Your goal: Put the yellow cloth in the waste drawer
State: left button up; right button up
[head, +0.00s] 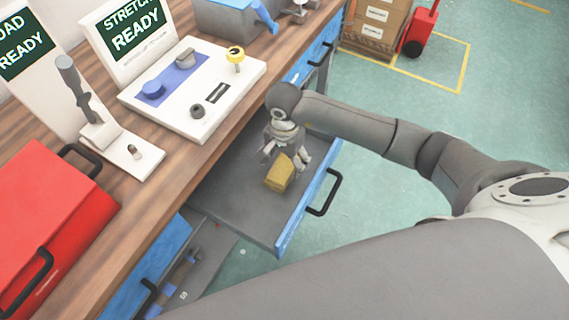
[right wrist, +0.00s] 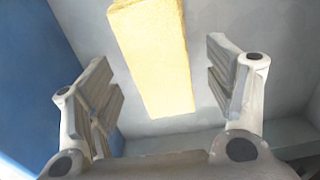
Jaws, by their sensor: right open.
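The yellow cloth (head: 280,173) is a folded block inside the open drawer (head: 235,200), which has a blue front and a black handle. My right gripper (head: 286,160) is over the drawer, just above and beside the cloth, with its fingers pointing down. In the right wrist view the cloth (right wrist: 155,60) shows between and beyond the two spread fingers (right wrist: 165,90), apart from both, against the drawer's grey floor. I cannot tell whether the cloth rests flat on the floor. My left gripper is not in view.
A second open drawer (head: 185,275) with tools sits lower left. The wooden bench (head: 150,195) carries a red toolbox (head: 50,220), a lever stand (head: 120,155) and a control panel (head: 195,95). Boxes (head: 375,25) and a red cart (head: 420,30) stand on the green floor.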

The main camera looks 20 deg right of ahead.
aim_at(285, 165)
notch_tip(285, 165, up, 10)
jog(key=b, duration=0.1)
jog(key=shift+f, duration=0.1)
